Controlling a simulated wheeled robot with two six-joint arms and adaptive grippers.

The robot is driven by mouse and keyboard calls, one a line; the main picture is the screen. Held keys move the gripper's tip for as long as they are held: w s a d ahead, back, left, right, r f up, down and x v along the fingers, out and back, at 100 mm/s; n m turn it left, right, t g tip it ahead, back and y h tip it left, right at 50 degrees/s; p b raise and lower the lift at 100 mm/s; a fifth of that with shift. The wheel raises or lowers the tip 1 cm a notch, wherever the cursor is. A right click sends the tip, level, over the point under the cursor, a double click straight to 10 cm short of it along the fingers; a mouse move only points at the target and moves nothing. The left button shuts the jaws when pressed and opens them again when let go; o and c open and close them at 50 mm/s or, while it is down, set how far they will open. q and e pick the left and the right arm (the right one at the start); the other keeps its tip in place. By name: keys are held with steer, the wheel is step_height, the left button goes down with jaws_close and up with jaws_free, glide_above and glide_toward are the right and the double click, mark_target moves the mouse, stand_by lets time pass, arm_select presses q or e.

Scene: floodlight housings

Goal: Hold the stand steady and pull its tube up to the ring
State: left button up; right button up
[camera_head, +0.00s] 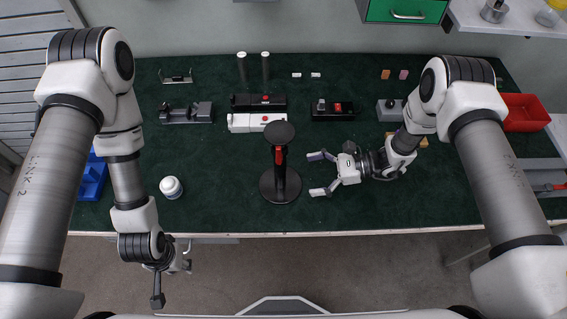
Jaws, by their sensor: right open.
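The stand is black, with a round base (281,196) on the dark green table, near its front edge. A short upright column carries a red part (278,157) and a flat round black top (278,133). I cannot make out a separate ring, and the top hides part of the tube. My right gripper (319,174) is open and empty just right of the stand, its two fingers pointing left toward it, with a gap between. My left gripper (158,295) hangs in front of the table's front edge at lower left, seen edge-on, away from the stand.
A white jar (171,187) stands left of the stand. Black and white housings (256,122) lie behind it, with two dark cylinders (265,68) farther back. A blue bin (92,178) is at left and a red bin (525,112) at right. Table right of my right gripper's front is clear.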

mark_target(285, 179)
steer(key=x, duration=0.7)
steer(key=shift+a+f, duration=0.15)
steer(key=shift+a, duration=0.25)
steer(key=c, duration=1)
jaws_close()
stand_by(0.3)
